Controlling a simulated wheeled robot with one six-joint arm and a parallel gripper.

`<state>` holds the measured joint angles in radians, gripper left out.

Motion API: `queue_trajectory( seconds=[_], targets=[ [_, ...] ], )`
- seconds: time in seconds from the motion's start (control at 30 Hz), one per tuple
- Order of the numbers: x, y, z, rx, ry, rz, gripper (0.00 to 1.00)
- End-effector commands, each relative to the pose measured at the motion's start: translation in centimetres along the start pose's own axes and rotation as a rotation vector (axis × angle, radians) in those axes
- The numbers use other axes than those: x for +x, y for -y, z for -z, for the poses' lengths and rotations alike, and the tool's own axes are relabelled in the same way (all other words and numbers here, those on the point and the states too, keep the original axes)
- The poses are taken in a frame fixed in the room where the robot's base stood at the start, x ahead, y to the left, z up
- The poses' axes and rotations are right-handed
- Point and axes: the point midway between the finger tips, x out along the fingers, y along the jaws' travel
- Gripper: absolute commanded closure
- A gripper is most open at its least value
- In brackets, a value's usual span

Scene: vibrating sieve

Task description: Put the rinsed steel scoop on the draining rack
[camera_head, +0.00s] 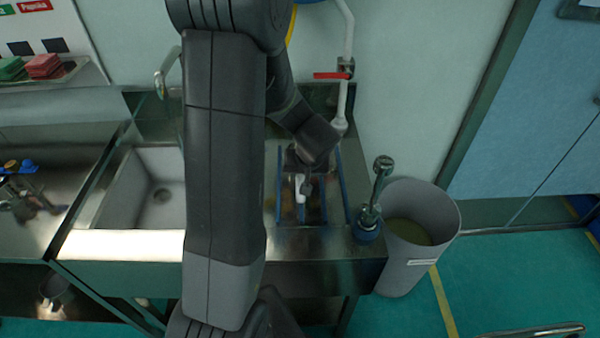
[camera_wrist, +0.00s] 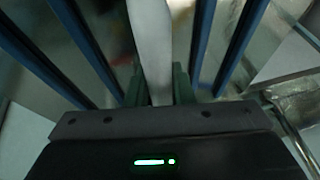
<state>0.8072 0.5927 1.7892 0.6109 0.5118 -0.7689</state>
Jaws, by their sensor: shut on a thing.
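My gripper (camera_wrist: 158,84) is shut on a pale grey, long part of the steel scoop (camera_wrist: 150,40), which runs up out of the wrist view. The scoop's bowl cannot be made out. The draining rack (camera_wrist: 206,35) shows as blue bars on both sides of the scoop. In the head view my gripper (camera_head: 305,183) is over the rack (camera_head: 343,185), between its blue bars, with a small pale piece (camera_head: 300,188) beside it, probably part of the scoop. Whether the scoop touches the rack cannot be told.
A sink basin (camera_head: 146,210) is left of my arm, which hides part of the counter. A tap-like metal fitting with a blue base (camera_head: 368,228) stands at the counter's right corner. A grey bin (camera_head: 420,250) is on the floor beside it. A pipe with a red valve handle (camera_head: 332,75) is behind.

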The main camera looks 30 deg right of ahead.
Motion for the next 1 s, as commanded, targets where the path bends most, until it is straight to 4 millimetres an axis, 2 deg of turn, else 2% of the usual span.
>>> queue_trajectory(
  seconds=[0.33, 0.37, 0.43, 0.47, 0.83, 1.0],
  targets=[
    [0.4, -0.1, -0.1, -0.001, -0.001, -0.001, 1.00],
    [0.2, -0.1, -0.1, -0.001, -0.001, 0.000, 0.73],
    [0.2, -0.1, -0.1, -0.001, -0.001, 0.000, 0.59],
    [0.2, -0.1, -0.1, -0.001, -0.001, 0.000, 0.57],
    [-0.2, 0.0, 0.1, 0.000, 0.000, 0.000, 0.57],
    [-1.9, 0.0, 0.1, 0.000, -0.005, -0.001, 0.57]
  ],
)
